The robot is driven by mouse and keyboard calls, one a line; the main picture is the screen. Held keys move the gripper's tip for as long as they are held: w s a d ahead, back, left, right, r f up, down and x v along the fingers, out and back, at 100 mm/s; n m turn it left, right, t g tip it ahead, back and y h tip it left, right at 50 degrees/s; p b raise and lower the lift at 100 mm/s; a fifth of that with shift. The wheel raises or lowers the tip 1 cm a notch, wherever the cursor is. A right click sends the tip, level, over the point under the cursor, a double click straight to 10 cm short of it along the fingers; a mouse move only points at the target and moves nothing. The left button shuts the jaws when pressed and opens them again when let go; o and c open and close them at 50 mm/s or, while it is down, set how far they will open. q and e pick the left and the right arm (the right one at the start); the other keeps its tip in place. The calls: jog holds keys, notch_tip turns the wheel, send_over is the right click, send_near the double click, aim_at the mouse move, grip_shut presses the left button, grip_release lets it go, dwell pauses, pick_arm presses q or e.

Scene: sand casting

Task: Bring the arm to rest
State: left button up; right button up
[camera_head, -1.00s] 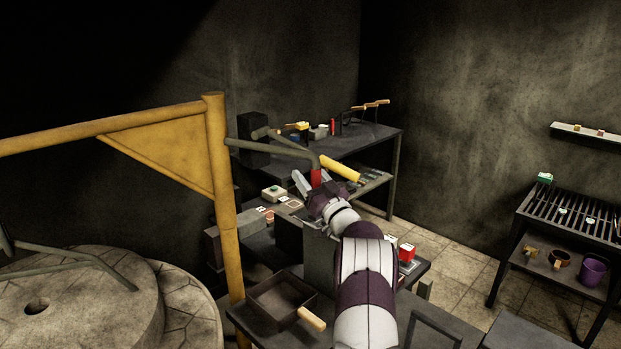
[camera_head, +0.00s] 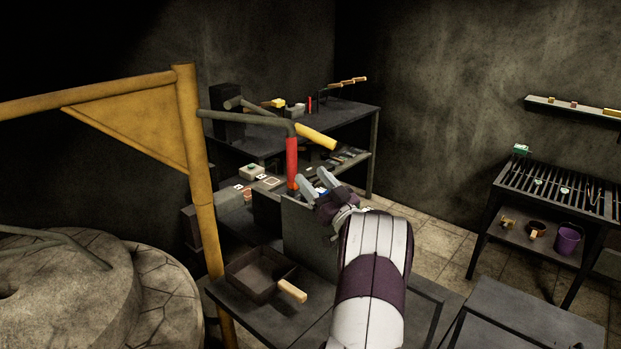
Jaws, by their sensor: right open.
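My right arm reaches up from the lower right of the head view. Its gripper (camera_head: 312,184) is open, with two grey fingers pointing up and to the left. The fingers show just beside the lower end of a red upright handle (camera_head: 291,163) that hangs from a grey-green bar. I cannot tell whether they touch it; no part of the handle is clearly between them. My left gripper is not in view.
A yellow post (camera_head: 201,190) with a beam stands left, by a round stone block (camera_head: 75,295). A dark tray (camera_head: 248,283) with a wooden handle lies on the near bench. A back table (camera_head: 350,118) holds tools. A slatted rack (camera_head: 560,188) stands right.

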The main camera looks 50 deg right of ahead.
dwell(0.3)
jog(key=w+a+f+m+g, duration=0.1)
jog(key=w+a+f+g, duration=0.3)
jog(key=a, duration=0.2)
jog(key=w+a+f+m+g, duration=0.1)
jog(key=w+a+f+g, duration=0.2)
jog(key=w+a, duration=0.3)
jog(key=s+a+f+n+g+y, duration=0.1)
jog(key=s+a+f+g, duration=0.25)
jog(key=a, duration=0.45)
jog(key=s+a+f+n+g+y, duration=0.1)
jog(key=s+a+f+g, duration=0.3)
jog(key=a, duration=0.4)
jog(key=s+a+f+n+g+y, duration=0.1)
jog(key=s+a+f+g, duration=0.2)
jog(key=s+a, duration=0.3)
jog(key=s+a+f+n+g+y+p, duration=0.1)
jog(key=s+a+f+g, duration=0.1)
jog(key=s+a, duration=0.5)
jog(key=s+g, duration=0.1)
jog(key=s, duration=0.4)
jog(key=shift+f, duration=0.4)
